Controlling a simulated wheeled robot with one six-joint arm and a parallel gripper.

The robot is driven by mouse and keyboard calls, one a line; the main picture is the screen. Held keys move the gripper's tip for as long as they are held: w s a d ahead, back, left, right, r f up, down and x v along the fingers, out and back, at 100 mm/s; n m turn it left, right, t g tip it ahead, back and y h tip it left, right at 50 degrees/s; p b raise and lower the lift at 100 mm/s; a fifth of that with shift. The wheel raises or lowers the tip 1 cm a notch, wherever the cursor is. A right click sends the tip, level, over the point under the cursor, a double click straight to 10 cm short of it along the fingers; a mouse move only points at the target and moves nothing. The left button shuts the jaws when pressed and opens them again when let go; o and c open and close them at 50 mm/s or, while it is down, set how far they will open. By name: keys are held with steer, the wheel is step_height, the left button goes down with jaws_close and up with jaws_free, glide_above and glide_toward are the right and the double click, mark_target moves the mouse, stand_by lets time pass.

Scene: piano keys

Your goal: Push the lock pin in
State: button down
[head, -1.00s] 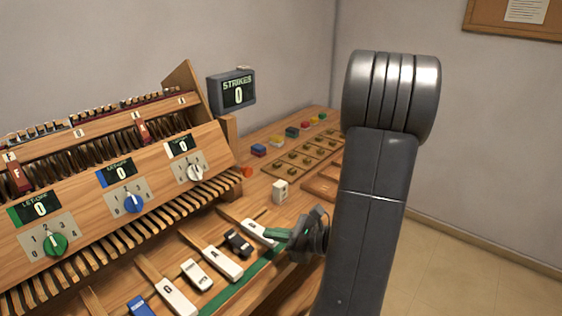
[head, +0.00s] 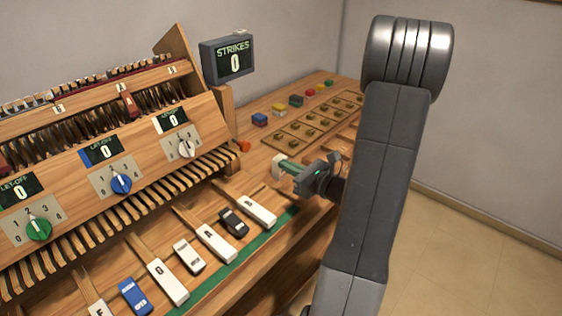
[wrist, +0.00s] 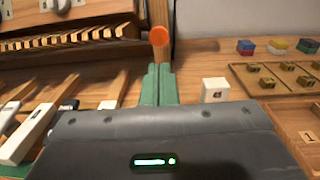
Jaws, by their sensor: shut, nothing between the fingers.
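The lock pin appears to be the orange round knob (head: 244,146) at the right end of the keyboard action, beside the wooden post. In the wrist view its orange face (wrist: 159,36) shows just beyond my fingertips, almost in line with them. My gripper (head: 284,165) is shut and empty, with its green fingers (wrist: 158,75) together. In the head view the fingers point left toward the knob, with a gap between. Whether the tips touch the knob cannot be told from the wrist view alone. The pin's shaft is hidden behind its face.
White, black and blue key pieces (head: 257,211) lie at the front. A tray of brass pieces (head: 318,122) and coloured blocks (head: 260,119) are behind. The strikes display (head: 229,61) reads 0.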

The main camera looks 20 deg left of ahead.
mark_target(248, 146)
steer(key=p+x, duration=0.2)
steer(key=x, duration=0.9)
steer(key=shift+w+a, duration=0.15)
steer(key=shift+a, duration=0.1)
steer(key=shift+w+a, duration=0.15)
steer(key=shift+a, duration=0.15)
steer(key=b+x, duration=0.1)
steer(key=x, duration=0.2)
steer(key=shift+f, duration=0.1)
steer(key=shift+w, duration=0.1)
steer(key=shift+d, duration=0.15)
steer(key=shift+d, duration=0.2)
steer(key=b+v, duration=0.2)
steer(key=v, duration=1.1)
steer(key=shift+s+d, duration=0.2)
steer(key=shift+s, duration=0.15)
